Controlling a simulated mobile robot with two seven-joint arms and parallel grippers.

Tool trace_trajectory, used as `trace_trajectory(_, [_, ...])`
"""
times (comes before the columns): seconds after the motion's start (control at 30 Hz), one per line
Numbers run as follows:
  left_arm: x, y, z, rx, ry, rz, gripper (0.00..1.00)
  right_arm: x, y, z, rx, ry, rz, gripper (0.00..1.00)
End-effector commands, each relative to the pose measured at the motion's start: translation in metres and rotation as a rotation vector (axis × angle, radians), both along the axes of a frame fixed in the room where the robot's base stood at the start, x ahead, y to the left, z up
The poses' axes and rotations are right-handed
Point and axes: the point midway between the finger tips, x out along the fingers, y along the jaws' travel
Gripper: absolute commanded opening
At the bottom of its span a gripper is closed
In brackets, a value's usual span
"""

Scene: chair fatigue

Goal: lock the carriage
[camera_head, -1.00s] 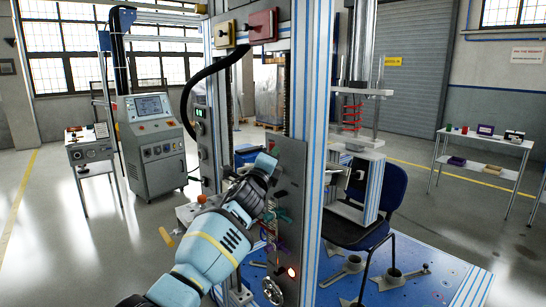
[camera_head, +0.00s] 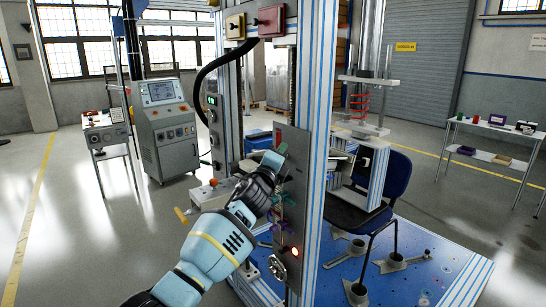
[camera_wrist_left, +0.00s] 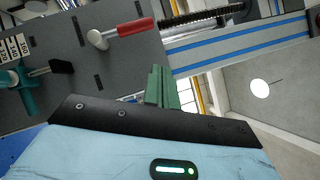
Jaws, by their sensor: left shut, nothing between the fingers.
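A grey upright panel (camera_head: 297,165) on the test frame carries several levers. A lever with a red handle (camera_wrist_left: 126,29) on a pale round hub sits on this panel in the left wrist view; a red part (camera_head: 278,137) shows near the panel's top in the head view. My left gripper (camera_head: 281,151) is in front of the panel, just below the red part. Its green fingers (camera_wrist_left: 161,87) are shut and empty, apart from the red handle. My right gripper is not in view.
Blue-striped uprights (camera_head: 317,120) stand right beside my left gripper. A red box (camera_head: 270,20) and a yellow box (camera_head: 235,26) are above. A handwheel (camera_head: 277,267) and a lit red button (camera_head: 294,252) are low on the frame. A blue chair (camera_head: 395,172) stands behind.

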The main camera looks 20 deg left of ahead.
Motion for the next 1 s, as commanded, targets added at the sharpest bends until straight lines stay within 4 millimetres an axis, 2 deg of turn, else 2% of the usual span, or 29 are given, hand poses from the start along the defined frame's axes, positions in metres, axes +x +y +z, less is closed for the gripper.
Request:
trace_trajectory(0.03, [-0.009, 0.000, 0.007, 0.002, -0.006, -0.001, 0.00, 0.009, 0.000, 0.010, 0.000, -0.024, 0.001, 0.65])
trace_trajectory(0.1, [-0.019, 0.000, 0.008, 0.002, -0.009, -0.003, 0.00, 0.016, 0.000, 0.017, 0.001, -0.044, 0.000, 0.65])
trace_trajectory(0.4, [-0.055, 0.003, 0.003, 0.001, -0.003, -0.001, 0.00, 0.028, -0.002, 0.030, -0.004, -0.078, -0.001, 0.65])
trace_trajectory(0.6, [-0.064, 0.003, 0.000, 0.001, 0.000, -0.002, 0.00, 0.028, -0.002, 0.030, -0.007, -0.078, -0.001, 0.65])
trace_trajectory(1.0, [-0.065, 0.003, -0.006, -0.008, 0.010, -0.004, 0.00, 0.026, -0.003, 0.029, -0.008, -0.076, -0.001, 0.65])
